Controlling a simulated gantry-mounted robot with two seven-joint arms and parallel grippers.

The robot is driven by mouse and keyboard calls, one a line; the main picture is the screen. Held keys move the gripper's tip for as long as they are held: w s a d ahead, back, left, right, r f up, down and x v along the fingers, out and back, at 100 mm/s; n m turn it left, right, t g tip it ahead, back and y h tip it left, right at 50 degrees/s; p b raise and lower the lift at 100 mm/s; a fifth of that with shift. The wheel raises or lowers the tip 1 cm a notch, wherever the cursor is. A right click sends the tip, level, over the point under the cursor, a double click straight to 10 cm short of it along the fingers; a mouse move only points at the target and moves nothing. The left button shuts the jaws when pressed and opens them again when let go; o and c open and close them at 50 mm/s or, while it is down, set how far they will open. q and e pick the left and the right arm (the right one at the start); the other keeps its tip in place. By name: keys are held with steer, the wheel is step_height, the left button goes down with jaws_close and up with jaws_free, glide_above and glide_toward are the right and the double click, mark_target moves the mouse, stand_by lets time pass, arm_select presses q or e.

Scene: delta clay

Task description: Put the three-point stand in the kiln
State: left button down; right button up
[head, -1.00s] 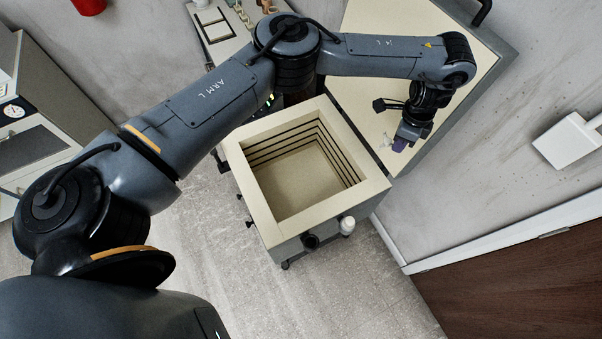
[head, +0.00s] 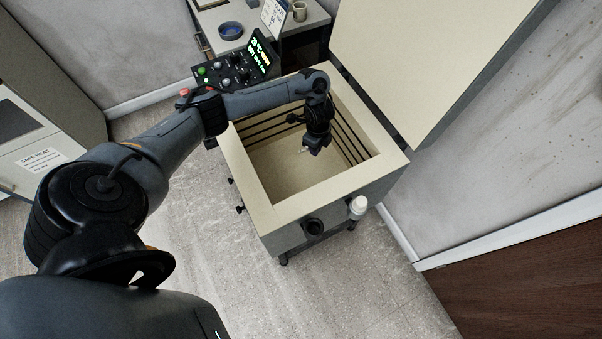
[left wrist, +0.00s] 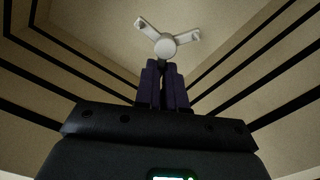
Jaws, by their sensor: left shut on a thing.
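The three-point stand (left wrist: 166,46) is pale, with a round hub and arms spreading from it. In the left wrist view it sits at the tips of my left gripper (left wrist: 165,68), whose purple fingers are shut on it. The kiln (head: 285,210) is a square, open-topped box with a cream rim and dark grooves in its inner walls. In the head view my left gripper (head: 309,149) reaches down inside the kiln's opening, towards its far right part. Only a small pale bit of the stand shows there. I cannot tell whether the stand touches the kiln floor. My right gripper is not in view.
The raised kiln lid (head: 420,60) stands behind the opening at the upper right. A control panel (head: 235,65) with lit digits is at the back left. A white cup-like part (head: 357,207) is on the kiln's front right side. The near part of the kiln's inside is clear.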

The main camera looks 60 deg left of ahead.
arm_select(q)
steer(key=s+a+f+b, duration=0.2)
steer(key=s+f, duration=0.4)
steer(key=f, duration=0.1)
steer(key=b, duration=0.3)
glide_above(298, 180)
step_height(298, 180, down, 6)
steer(key=shift+a+f, duration=0.1)
steer(key=shift+f, duration=0.1)
steer(key=shift+f+b, duration=0.75)
steer(key=shift+f, duration=1.35)
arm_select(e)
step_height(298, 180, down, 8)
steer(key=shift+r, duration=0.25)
arm_select(q)
steer(key=shift+f, duration=0.15)
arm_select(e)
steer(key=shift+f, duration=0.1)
arm_select(q)
steer(key=c, duration=1.2)
jaws_free()
steer(key=shift+r+p, duration=2.55)
steer(key=shift+r, duration=3.65)
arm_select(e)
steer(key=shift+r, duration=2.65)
